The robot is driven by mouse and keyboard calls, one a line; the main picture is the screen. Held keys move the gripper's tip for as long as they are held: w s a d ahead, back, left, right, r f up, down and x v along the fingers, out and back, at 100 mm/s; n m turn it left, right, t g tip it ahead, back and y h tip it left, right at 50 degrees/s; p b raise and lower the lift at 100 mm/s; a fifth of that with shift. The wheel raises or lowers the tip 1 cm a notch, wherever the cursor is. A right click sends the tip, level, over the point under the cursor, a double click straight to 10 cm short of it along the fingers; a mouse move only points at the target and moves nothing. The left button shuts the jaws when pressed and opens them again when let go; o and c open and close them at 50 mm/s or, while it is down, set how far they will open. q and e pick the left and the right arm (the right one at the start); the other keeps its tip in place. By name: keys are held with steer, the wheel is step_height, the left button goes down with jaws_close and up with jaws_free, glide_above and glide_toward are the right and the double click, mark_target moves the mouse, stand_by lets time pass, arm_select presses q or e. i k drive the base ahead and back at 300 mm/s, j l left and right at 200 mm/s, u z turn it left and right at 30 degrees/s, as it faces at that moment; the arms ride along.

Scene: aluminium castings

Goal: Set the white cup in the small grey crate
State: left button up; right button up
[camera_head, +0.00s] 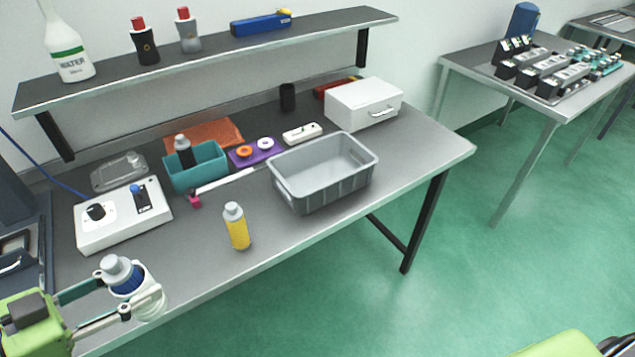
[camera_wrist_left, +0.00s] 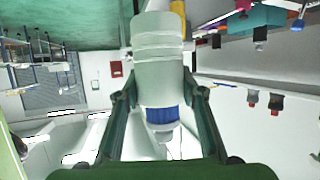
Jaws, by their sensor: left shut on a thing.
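My left gripper (camera_head: 140,304) is at the lower left in the head view, shut on the white cup (camera_head: 153,304). The cup also fills the middle of the left wrist view (camera_wrist_left: 158,75), between the two fingers. A blue bottle with a grey cap (camera_head: 115,269) sticks out of the cup's upper end and appears to sit inside it. The small grey crate (camera_head: 324,202) stands on the bench, right of the middle, and looks empty. The cup is apart from it, well to its left. My right gripper is not in view.
A yellow bottle (camera_head: 238,228) stands between cup and crate, near the bench's front edge. A white control box (camera_head: 122,215) lies behind the cup. A teal bin (camera_head: 196,176) and a white drawer box (camera_head: 364,102) flank the crate. A shelf (camera_head: 210,52) overhangs the back.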

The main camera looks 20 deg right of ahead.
mark_target(323, 181)
steer(key=l+z, duration=0.1)
steer(key=l, duration=0.3)
steer(key=i+l+z, duration=0.1)
steer(key=l, duration=0.35)
steer(key=i+l+z, duration=0.1)
steer(key=l, duration=0.3)
steer(key=i+l+z, duration=0.1)
steer(key=l, duration=0.3)
steer(key=i+l+z, duration=0.1)
steer(key=l, duration=0.3)
